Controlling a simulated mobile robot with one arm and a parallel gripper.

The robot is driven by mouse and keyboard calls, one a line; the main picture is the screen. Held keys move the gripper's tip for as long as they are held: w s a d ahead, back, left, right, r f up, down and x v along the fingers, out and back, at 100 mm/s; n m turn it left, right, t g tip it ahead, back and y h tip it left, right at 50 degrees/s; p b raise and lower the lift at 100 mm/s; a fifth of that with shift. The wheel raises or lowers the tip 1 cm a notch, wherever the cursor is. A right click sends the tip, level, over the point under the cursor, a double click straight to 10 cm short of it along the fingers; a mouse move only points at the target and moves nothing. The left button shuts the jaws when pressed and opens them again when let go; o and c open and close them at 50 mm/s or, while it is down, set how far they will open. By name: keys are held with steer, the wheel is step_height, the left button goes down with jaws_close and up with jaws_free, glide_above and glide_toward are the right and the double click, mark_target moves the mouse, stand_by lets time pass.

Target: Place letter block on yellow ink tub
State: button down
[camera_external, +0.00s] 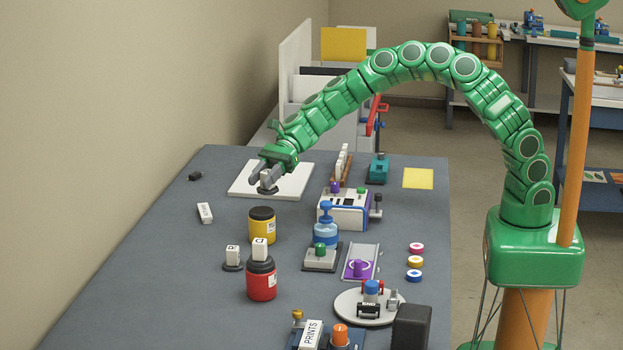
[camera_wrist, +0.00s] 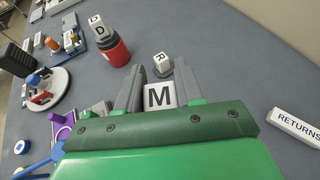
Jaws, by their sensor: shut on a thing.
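My gripper (camera_external: 266,176) is shut on a white letter block at the white board (camera_external: 290,182) at the table's far left. In the wrist view the block (camera_wrist: 160,95) shows a black M between the two grey fingers (camera_wrist: 158,78). A dark round base (camera_external: 268,190) shows just under the fingers; I cannot tell whether the block touches it. The yellow ink tub (camera_external: 262,226), with a black lid, stands upright nearer the camera, its top bare. I cannot make it out in the wrist view.
A red tub (camera_external: 261,281) bears a block marked D (camera_external: 260,250). An R block (camera_external: 232,253) stands on a dark disc beside it. A RETURNS block (camera_external: 205,212) lies at left. A white machine (camera_external: 345,210) and a blue-handled stamp (camera_external: 326,230) stand right of the yellow tub.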

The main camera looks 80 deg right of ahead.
steer(key=shift+w+a+f, duration=0.25)
steer(key=shift+w+f, duration=0.6)
steer(key=shift+f, duration=1.75)
steer(key=shift+f, duration=0.15)
steer(key=c, duration=0.7)
jaws_free()
